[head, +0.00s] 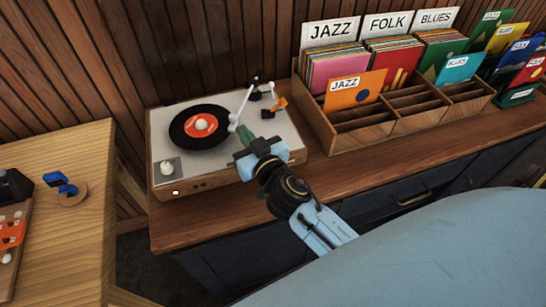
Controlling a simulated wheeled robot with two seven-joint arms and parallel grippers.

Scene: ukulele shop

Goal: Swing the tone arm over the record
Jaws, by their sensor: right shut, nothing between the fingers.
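The record player (171,146) stands on the wooden counter against the slatted wall. A black record (184,127) with a red label lies on its platter. The white tone arm (243,101) runs from its pivot at the back right toward the front left. Its head end is at the record's right edge; I cannot tell whether it is over the rim or just beside it. My right gripper (241,136) is shut and empty, close to the tone arm's head end. I cannot tell whether they touch. My left gripper is not in view.
A wooden record bin (342,143) with JAZZ, FOLK and BLUES signs stands right of the player. An orange sleeve (354,91) stands in its front left part. A lighter wooden table (75,239) with small items is at the left. The counter front is clear.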

